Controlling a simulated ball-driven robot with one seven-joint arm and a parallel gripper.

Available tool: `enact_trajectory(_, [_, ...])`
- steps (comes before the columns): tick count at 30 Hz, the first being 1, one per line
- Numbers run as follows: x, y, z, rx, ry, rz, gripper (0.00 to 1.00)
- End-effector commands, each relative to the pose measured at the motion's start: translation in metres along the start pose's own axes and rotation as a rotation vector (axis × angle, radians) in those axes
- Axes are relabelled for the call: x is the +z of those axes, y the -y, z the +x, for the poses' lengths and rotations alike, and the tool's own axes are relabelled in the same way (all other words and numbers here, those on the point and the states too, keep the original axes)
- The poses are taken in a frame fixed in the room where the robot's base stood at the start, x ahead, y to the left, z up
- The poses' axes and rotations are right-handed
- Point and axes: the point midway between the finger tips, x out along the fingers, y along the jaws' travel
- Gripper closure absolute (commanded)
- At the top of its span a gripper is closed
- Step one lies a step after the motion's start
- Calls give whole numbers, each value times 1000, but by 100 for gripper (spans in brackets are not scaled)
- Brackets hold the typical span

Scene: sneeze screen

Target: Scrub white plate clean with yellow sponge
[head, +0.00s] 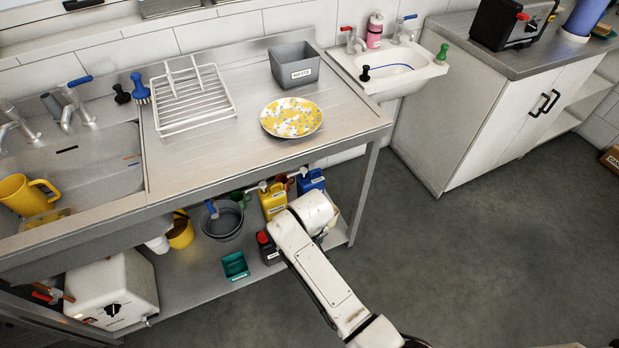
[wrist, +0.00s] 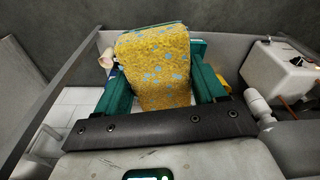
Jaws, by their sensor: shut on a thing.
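The plate (head: 292,118) lies flat on the steel counter, right of the dish rack. It is white and thickly covered with yellow and some grey-blue patches. My gripper (wrist: 160,75) is shut on the yellow sponge (wrist: 155,62), which sits between its green fingers and carries light blue specks. In the head view the gripper and sponge are hidden behind my white arm, which reaches to the front of the lower shelf. The sponge does not show near the plate.
The counter (head: 215,155) is clear in front of the plate. A grey bin (head: 295,72) stands behind it and a wire dish rack (head: 190,98) to its left. A yellow mug (head: 25,195) is in the sink. Bottles and tubs crowd the lower shelf (head: 190,290).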

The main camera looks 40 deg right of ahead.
Motion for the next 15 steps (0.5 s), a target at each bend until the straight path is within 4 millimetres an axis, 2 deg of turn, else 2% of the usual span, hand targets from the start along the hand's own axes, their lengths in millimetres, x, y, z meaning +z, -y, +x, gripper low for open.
enact_trajectory(1, [10,6,10,3,4,-15,54])
enact_trajectory(9, [46,39,54,-5,3,-51,54])
enact_trajectory(14, [64,55,76,-7,4,-69,54])
enact_trajectory(15, [61,54,73,-8,0,-62,54])
